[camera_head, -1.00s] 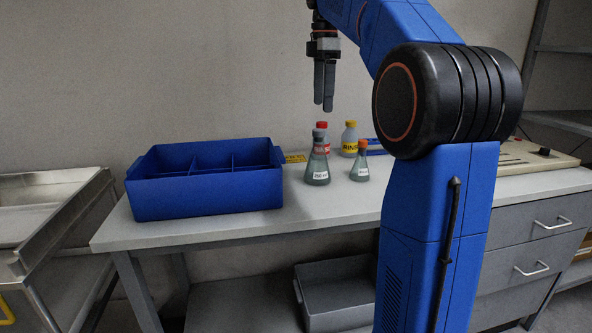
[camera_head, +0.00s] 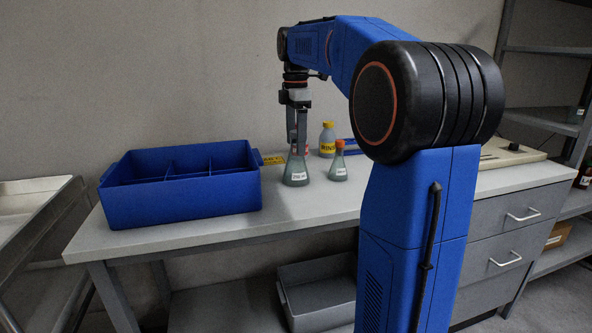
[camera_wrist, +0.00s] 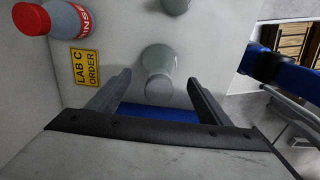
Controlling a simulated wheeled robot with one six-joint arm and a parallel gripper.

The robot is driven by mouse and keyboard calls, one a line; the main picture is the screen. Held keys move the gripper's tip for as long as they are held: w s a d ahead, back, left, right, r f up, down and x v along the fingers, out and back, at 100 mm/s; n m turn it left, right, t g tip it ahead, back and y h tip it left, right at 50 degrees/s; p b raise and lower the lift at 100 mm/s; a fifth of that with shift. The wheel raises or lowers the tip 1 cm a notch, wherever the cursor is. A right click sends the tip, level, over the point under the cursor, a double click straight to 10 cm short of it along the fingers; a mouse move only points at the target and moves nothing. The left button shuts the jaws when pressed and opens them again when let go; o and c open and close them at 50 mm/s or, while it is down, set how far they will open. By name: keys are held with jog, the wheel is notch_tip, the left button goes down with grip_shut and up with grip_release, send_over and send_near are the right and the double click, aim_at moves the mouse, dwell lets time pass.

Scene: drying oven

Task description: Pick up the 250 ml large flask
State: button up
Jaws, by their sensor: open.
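The 250 ml large flask (camera_head: 296,174) is a grey-green conical flask with a white label, upright on the bench just right of the blue bin. My gripper (camera_head: 297,141) is open and points down at its neck, which the fingers partly hide in the head view. In the wrist view the flask (camera_wrist: 158,62) lies between the two open fingertips (camera_wrist: 159,78), with a gap on each side. A smaller flask (camera_head: 339,168) with an orange stopper stands to its right.
A blue divided bin (camera_head: 182,202) stands at left. A yellow-capped bottle (camera_head: 327,139) is behind the flasks. In the wrist view a red-capped bottle (camera_wrist: 70,20) and a yellow sign (camera_wrist: 84,67) are near the left finger. The bench front (camera_head: 310,207) is clear.

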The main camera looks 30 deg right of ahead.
aim_at(296, 156)
jog(key=shift+d+f, duration=0.1)
jog(key=shift+f, duration=2.55)
jog(key=c, duration=1.2)
